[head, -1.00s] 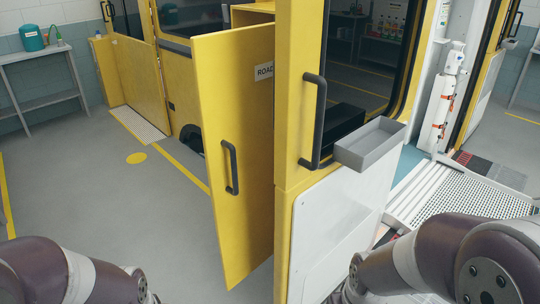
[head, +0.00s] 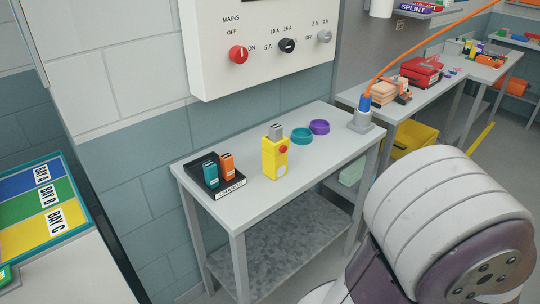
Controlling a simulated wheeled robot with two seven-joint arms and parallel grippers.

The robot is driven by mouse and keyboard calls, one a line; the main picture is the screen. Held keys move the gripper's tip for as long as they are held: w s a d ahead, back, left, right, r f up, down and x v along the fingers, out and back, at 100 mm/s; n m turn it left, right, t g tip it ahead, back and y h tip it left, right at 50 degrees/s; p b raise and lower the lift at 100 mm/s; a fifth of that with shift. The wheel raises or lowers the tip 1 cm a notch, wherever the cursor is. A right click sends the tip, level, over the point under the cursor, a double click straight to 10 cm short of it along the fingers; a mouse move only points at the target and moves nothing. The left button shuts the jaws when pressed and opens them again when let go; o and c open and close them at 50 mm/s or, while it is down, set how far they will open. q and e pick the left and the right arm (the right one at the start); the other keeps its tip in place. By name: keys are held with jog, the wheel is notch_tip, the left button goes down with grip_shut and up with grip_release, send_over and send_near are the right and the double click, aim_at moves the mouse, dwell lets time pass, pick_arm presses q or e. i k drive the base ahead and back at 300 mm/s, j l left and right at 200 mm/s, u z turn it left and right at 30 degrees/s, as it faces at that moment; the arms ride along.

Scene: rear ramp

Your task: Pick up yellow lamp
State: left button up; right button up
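The yellow lamp (head: 270,158) is most likely the upright yellow block with a grey top and a red button, standing near the middle of the small grey table (head: 241,206). Part of my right arm fills the lower right of the head view, in front of and to the right of the table. Neither gripper shows, so nothing is seen touching the lamp.
A black charger (head: 204,188) with a teal and an orange unit stands left of the lamp. Teal (head: 301,136) and purple (head: 319,127) rings and a blue plug with an orange cable (head: 364,103) are to its right. A white switch panel (head: 262,50) hangs above.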

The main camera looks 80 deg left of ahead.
aim_at(274, 163)
jog(key=u, duration=2.65)
jog(key=i+j+z, duration=0.25)
jog(key=i+j, duration=0.25)
jog(key=i+j+z, duration=0.3)
jog(key=i+j, duration=0.3)
jog(key=i, duration=0.1)
